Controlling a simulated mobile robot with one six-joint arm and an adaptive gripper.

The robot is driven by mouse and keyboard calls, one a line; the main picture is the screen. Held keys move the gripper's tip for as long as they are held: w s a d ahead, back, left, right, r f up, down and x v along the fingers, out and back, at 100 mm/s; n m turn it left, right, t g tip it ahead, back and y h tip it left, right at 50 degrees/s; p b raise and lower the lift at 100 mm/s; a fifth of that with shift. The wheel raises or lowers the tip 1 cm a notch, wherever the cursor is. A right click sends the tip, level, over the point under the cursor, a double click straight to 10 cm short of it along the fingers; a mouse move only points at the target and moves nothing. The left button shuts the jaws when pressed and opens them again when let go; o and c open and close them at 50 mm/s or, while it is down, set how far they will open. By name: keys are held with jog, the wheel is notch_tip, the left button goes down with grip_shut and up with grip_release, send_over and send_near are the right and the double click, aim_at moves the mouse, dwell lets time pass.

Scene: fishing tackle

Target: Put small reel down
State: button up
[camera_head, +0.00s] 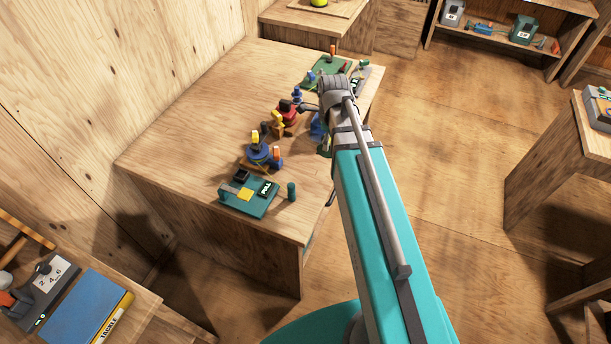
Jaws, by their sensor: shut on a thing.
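My gripper is hidden behind my arm's wrist at the right part of the workbench, so its jaws and anything in them do not show clearly. Several small, colourful reel-like things stand in a row on the bench. One is a red one with a dark top (287,113), just left of my wrist. Another is blue with a yellow top (259,150), nearer the front. A blue piece (316,126) shows at the left edge of my arm, partly covered by it. I cannot tell which is the small reel, or whether the blue piece is held or rests on the bench.
The wooden workbench (190,130) is bare on its left side. A green board with a "PULL" label (240,203) lies near its front edge, beside a dark green cylinder (291,192). Another green board (325,68) lies at the back. Shelves (500,42) stand at upper right.

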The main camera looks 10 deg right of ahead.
jog(key=s+d+f+b, duration=0.2)
jog(key=s+f, duration=0.1)
jog(key=shift+s+f, duration=0.2)
jog(key=shift+s, duration=0.05)
jog(key=shift+w, duration=0.15)
jog(key=w+a+f+b, duration=0.7)
jog(key=w+f+b, duration=0.2)
jog(key=w, duration=0.1)
jog(key=shift+w+a, duration=0.25)
dwell(0.3)
jog(key=shift+f+b, duration=0.1)
jog(key=shift+b, duration=0.2)
jog(key=shift+w+a+f+b, duration=0.15)
jog(key=shift+w+f+b, duration=0.05)
jog(key=shift+f+b, duration=0.8)
jog(key=shift+w+a+f+b, duration=0.1)
jog(key=shift+w+f+b, duration=0.05)
jog(key=shift+f+b, duration=0.8)
